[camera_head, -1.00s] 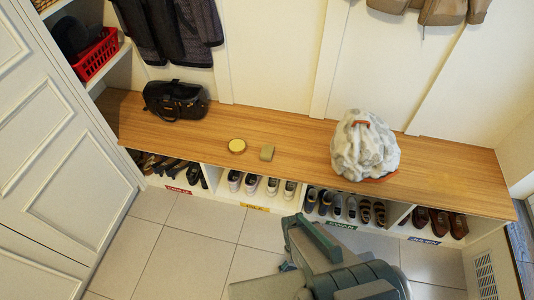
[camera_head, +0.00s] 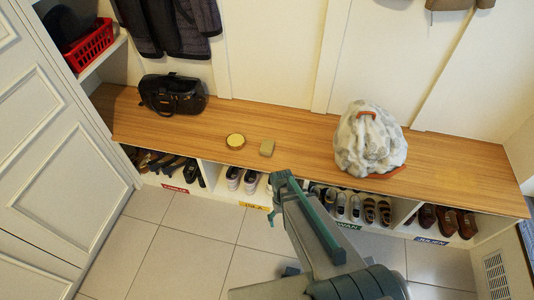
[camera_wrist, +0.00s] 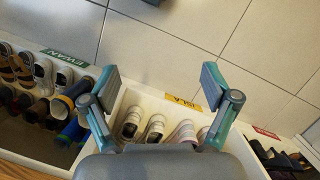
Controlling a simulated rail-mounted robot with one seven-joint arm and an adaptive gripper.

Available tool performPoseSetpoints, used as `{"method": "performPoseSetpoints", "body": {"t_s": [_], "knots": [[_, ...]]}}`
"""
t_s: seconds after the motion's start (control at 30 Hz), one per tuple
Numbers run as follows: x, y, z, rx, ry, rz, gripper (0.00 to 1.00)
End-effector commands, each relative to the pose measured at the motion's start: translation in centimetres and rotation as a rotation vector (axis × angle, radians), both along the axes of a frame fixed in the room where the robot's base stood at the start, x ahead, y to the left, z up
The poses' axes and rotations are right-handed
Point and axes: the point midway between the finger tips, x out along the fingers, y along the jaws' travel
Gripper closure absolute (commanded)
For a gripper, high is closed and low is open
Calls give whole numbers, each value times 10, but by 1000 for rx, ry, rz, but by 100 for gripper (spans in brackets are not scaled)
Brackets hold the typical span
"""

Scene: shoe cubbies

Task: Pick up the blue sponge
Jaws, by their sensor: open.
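No plainly blue sponge shows on the bench. My gripper (camera_head: 280,190) is in front of the bench's front edge, below the block in the head view. In the wrist view my gripper (camera_wrist: 160,82) is open, with nothing between its fingers. It faces floor tiles and the cubby fronts.
A black bag (camera_head: 172,95) stands at the bench's left and a grey-white backpack (camera_head: 368,142) at its right. Cubbies below hold several shoes (camera_wrist: 154,129) behind name labels. A red basket (camera_head: 90,43) is on the left shelf.

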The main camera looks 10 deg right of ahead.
Motion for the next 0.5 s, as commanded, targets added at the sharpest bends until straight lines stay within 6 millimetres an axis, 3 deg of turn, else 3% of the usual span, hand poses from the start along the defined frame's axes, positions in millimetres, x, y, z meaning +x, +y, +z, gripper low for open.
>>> {"method": "performPoseSetpoints", "body": {"t_s": [0.03,0.27,0.5], "knots": [[30,1,-3,-3,-38,-7,14],[134,3,30,-20,-177,-58,14],[234,6,89,-35,-314,-142,14]]}}
